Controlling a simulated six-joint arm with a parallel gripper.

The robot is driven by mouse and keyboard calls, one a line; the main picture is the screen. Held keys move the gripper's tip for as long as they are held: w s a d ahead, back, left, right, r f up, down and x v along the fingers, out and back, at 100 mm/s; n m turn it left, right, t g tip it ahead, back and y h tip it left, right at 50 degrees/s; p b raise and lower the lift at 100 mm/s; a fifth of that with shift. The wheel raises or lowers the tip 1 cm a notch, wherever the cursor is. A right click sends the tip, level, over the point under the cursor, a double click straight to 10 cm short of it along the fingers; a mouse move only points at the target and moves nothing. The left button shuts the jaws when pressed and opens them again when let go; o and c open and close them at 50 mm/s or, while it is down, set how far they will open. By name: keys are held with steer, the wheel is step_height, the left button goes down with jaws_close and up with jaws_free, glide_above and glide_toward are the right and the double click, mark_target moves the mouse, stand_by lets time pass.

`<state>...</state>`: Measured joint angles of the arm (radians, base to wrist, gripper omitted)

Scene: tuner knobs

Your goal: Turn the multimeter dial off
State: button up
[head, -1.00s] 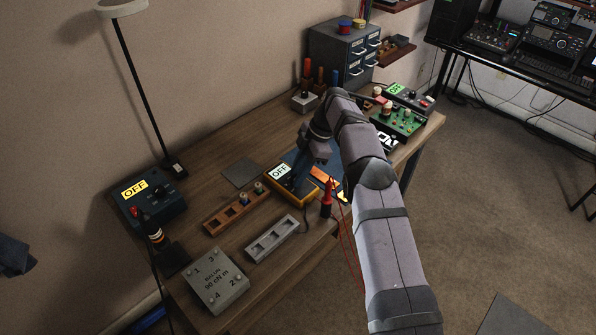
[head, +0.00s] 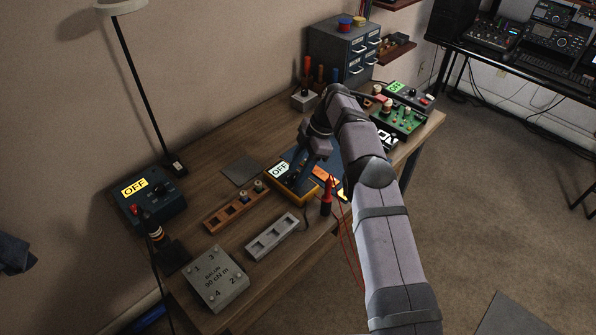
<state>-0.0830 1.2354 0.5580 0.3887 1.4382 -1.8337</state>
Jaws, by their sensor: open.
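The yellow-edged multimeter (head: 307,199) lies face up near the front edge of the workbench. Its lit display (head: 279,170) reads OFF. I cannot tell whether the fingers touch the dial.
A red probe (head: 326,197) stands right of the multimeter, with red leads hanging off the edge. A wooden knob rack (head: 228,214) and a grey slotted tray (head: 271,237) lie to its left. A dark box (head: 150,200) also shows OFF.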

steer(key=p+v, duration=0.1)
steer(key=v, duration=0.4)
steer(key=shift+d+r+p, duration=0.1)
steer(key=shift+r+p, duration=0.2)
steer(key=shift+r, duration=0.05)
steer(key=shift+w+d+r+p, duration=0.1)
steer(key=shift+d+r+p, duration=0.2)
steer(key=shift+r+p, duration=0.35)
steer(key=shift+f, duration=0.1)
